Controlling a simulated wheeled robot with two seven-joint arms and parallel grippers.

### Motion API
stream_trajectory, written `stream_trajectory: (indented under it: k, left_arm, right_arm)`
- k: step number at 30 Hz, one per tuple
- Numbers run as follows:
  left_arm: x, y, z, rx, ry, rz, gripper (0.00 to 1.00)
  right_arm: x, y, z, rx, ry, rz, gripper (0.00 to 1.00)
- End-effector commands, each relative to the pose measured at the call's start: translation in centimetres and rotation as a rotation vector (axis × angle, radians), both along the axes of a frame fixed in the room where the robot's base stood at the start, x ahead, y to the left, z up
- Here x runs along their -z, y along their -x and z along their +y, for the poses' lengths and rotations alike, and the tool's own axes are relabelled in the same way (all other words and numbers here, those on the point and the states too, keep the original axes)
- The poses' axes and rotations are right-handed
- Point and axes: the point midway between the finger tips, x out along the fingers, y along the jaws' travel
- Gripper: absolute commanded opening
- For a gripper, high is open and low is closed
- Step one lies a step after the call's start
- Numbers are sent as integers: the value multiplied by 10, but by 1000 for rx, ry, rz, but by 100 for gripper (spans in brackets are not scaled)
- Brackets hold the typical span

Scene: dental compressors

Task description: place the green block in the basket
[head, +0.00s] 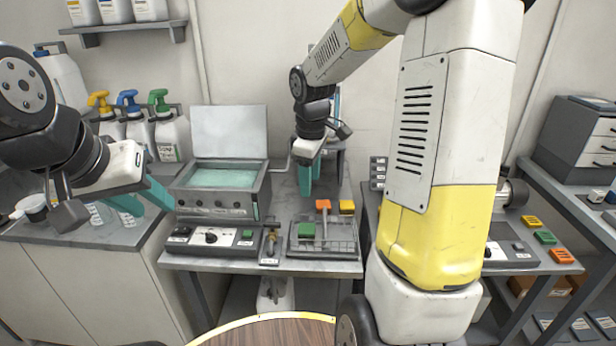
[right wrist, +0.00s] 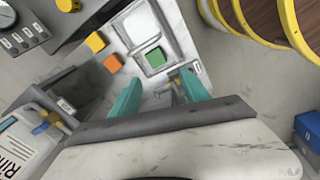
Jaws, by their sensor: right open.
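The green block (head: 306,230) lies at the left of a dark, grid-like tray (head: 345,248) on the middle bench. In the right wrist view the green block (right wrist: 155,57) sits inside a square, pale-rimmed recess, beside a similar empty one. My right gripper (head: 306,180) is above the back of this bench, behind the green block in the head view. Its teal fingers (right wrist: 160,95) are apart and empty, with the block showing beyond the gap. My left gripper (head: 145,200) hangs at the left near the spray bottles, fingers apart and empty. I cannot tell for certain which thing is the basket.
An orange block (head: 323,204) and a yellow block (head: 347,206) lie behind the tray. An open-lidded bath (head: 222,180) with teal liquid stands left of it, behind a control box (head: 212,238). A round wooden table (head: 270,332) is in front. My right arm covers the right bench partly.

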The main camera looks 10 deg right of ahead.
Motion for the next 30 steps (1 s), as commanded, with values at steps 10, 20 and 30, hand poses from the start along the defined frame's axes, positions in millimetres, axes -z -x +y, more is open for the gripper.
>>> stream_trajectory:
  k: [10,20,30]
  left_arm:
    - [0,0,0,0,0,0,36]
    - [0,0,0,0,0,0,36]
    - [0,0,0,0,0,0,36]
  right_arm:
    - [-100,117,8,535,-207,-230,54]
    - [-119,191,19,855,-474,-302,54]
    - [-119,197,21,887,-505,-303,54]
